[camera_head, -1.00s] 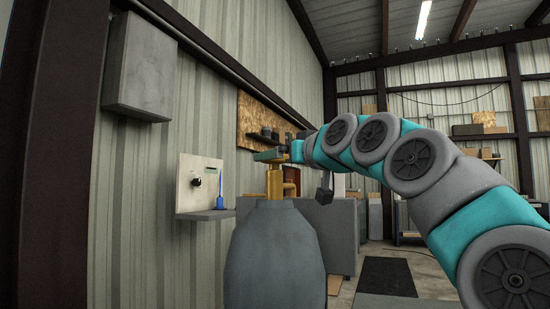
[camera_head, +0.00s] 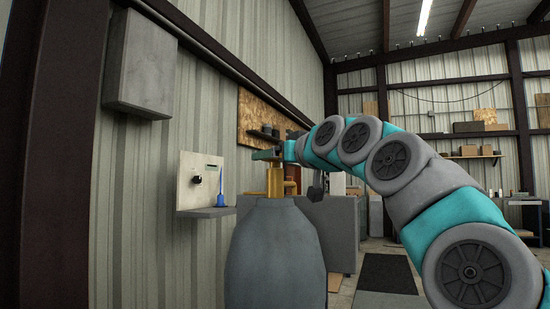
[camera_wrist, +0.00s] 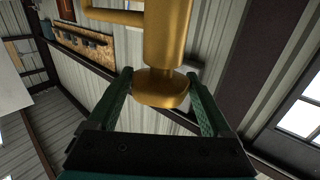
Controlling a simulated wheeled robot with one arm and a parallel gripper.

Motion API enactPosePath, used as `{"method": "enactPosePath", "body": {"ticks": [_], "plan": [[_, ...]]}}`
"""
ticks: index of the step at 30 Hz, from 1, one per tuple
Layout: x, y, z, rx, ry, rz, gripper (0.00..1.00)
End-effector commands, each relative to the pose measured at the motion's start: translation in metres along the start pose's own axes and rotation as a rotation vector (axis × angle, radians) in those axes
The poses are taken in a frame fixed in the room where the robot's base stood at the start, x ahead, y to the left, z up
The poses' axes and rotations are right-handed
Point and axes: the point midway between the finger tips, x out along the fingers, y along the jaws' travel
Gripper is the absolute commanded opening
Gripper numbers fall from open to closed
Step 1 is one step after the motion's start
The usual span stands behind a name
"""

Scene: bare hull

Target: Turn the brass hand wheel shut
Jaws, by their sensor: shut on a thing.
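The brass hand wheel (camera_wrist: 160,90) is a rounded gold disc on a brass valve stem in the wrist view. My gripper (camera_wrist: 161,76) has one green finger on each side of it and is shut on the wheel. In the head view, my gripper (camera_head: 267,155) is at the top of the brass valve (camera_head: 274,182). The valve stands upright on a grey tank (camera_head: 274,255). The wheel itself is mostly hidden there by my gripper.
A white panel with a black knob (camera_head: 197,180) is on the wall to the left, with a blue item (camera_head: 221,197) on its small shelf. A grey box (camera_head: 141,65) hangs above. A grey cabinet (camera_head: 335,225) stands behind the tank.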

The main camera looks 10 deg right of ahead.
Motion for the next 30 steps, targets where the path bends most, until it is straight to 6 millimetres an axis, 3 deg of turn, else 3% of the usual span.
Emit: {"method": "enactPosePath", "body": {"ticks": [5,30], "plan": [[0.0000,-0.0004,0.0002,0.000,-0.001,-0.001,0.28],[0.0002,-0.0004,0.0001,0.000,-0.001,0.145,0.28]]}}
